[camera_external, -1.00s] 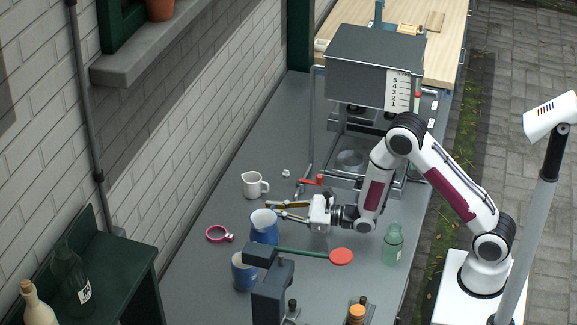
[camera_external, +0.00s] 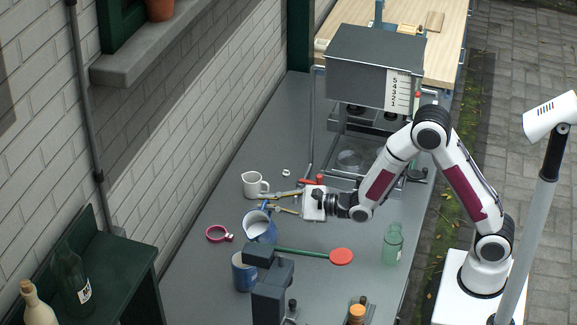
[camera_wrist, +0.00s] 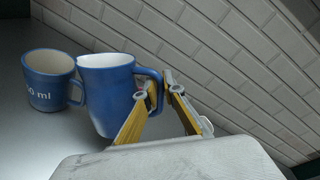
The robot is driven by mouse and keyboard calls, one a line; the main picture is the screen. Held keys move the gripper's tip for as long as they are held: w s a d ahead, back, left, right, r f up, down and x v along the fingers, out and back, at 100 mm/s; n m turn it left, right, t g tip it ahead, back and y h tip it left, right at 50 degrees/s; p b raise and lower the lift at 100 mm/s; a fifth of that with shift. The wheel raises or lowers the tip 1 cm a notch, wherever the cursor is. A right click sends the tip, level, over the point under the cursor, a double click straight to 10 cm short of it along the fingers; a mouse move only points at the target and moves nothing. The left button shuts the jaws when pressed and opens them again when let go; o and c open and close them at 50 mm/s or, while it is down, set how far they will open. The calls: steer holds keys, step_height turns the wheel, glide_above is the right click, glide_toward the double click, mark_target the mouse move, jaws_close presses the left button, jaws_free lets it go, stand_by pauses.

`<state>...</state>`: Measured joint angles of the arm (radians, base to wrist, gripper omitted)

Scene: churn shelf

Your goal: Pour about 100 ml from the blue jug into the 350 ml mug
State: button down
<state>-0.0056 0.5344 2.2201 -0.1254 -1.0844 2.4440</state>
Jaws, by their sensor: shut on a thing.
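The blue jug (camera_external: 258,230), pale inside, is tilted in the external view, with its mouth towards the left. Its handle is on the side of my gripper (camera_external: 279,202). In the wrist view my gripper (camera_wrist: 156,86) is shut on the handle of the jug (camera_wrist: 108,100). The blue mug (camera_external: 243,274) stands on the counter, in front of the jug in the external view and partly hidden by a dark post. In the wrist view the mug (camera_wrist: 50,88) is left of the jug, its label ending in "0 ml". I see no stream, and the liquid levels are unclear.
A white pitcher (camera_external: 253,185) stands behind the jug. A pink ring (camera_external: 219,234) lies to the left, near the brick wall. The churn (camera_external: 372,65) is behind.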

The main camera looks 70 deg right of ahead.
mark_target(261, 210)
steer(key=a+r+n, duration=0.1)
steer(key=a+r, duration=0.1)
steer(key=shift+w+a+r+n, duration=0.1)
steer(key=shift+a+r+n, duration=0.2)
steer(key=shift+n, duration=0.1)
steer(key=shift+a+r+n+h, duration=0.3)
steer(key=shift+a+r+n, duration=0.2)
steer(key=shift+n, duration=0.1)
steer(key=shift+a+r+n+h, duration=0.1)
steer(key=shift+a+n+h, duration=0.2)
steer(key=shift+a+n, duration=0.3)
steer(key=shift+w+a+r+n+g, duration=0.1)
steer(key=shift+a+r+n+g, duration=0.2)
steer(key=shift+a+r+n, duration=0.4)
steer(key=shift+a+r+n+h, duration=0.15)
steer(key=shift+n+h, duration=0.15)
steer(key=shift+n, duration=0.1)
steer(key=shift+a+r+n, duration=0.35)
steer(key=shift+a+n, duration=0.15)
stand_by(0.5)
steer(key=shift+w+a+r+n, duration=0.1)
steer(key=shift+a+r+n, duration=0.15)
steer(key=shift+a, duration=0.4)
steer(key=shift+a+r+n, duration=0.15)
steer(key=shift+a+n, duration=0.1)
steer(key=shift+a, duration=0.35)
stand_by(0.3)
